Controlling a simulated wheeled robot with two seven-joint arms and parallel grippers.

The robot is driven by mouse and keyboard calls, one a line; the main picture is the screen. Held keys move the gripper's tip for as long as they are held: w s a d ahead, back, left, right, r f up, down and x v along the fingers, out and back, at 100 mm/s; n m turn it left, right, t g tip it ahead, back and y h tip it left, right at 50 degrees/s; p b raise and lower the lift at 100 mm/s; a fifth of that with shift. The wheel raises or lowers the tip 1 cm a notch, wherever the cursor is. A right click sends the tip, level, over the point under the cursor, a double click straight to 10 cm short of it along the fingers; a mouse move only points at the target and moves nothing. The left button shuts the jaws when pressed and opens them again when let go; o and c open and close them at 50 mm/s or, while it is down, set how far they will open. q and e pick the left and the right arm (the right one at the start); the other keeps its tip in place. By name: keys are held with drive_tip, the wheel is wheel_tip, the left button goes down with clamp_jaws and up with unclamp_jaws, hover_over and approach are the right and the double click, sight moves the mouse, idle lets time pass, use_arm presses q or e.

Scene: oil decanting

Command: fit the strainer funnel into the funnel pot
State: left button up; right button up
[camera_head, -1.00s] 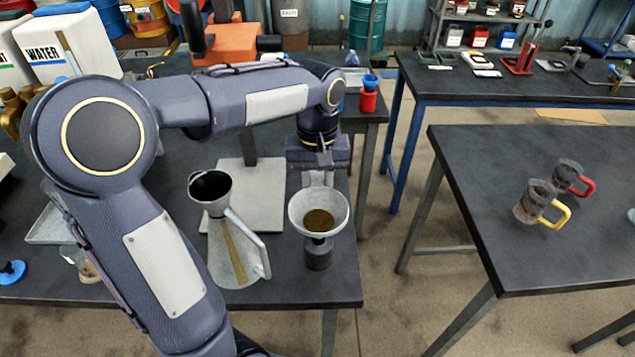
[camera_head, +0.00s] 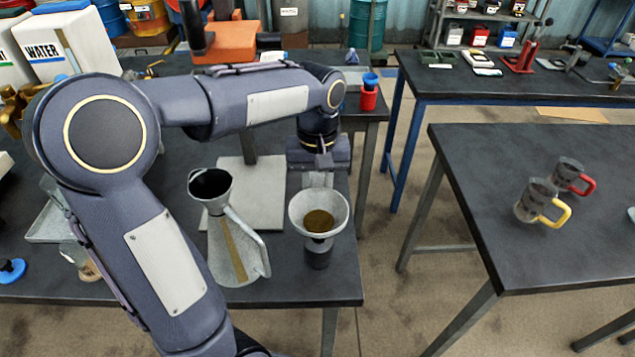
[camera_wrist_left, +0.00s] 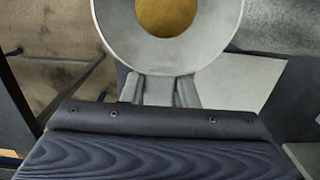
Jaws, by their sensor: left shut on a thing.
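The strainer funnel (camera_head: 334,204) is a pale grey bowl with a brass-coloured mesh in its middle. My left gripper (camera_head: 319,180) is shut on its far rim; the wrist view shows both fingers (camera_wrist_left: 158,90) at the rim of the funnel (camera_wrist_left: 215,45). A dark cylinder (camera_head: 318,259) shows directly below the bowl; I cannot tell whether the funnel rests in it. The funnel pot (camera_head: 226,262) stands upright to the left, a grey conical can with a side handle and a dark open mouth (camera_head: 209,186). The funnel is apart from the pot. My right gripper is out of view.
A pale flat plate (camera_head: 268,190) lies behind the pot. The dark table's (camera_head: 345,285) front and right edges are close to the funnel. Two mugs (camera_head: 533,200) stand on the right table, across a floor gap. White water containers (camera_head: 75,48) stand back left.

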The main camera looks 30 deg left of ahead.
use_arm(q)
drive_tip(key=shift+f+b, duration=0.95)
drive_tip(key=shift+f, duration=0.65)
drive_tip(key=o, duration=1.1)
drive_tip(key=shift+c, duration=0.2)
drive_tip(key=shift+r, duration=0.15)
drive_tip(key=r, duration=0.7)
drive_tip(key=shift+w+a+r, duration=0.15)
drive_tip(key=shift+w+r, duration=0.05)
drive_tip(key=shift+r, duration=0.1)
drive_tip(key=shift+f, duration=0.1)
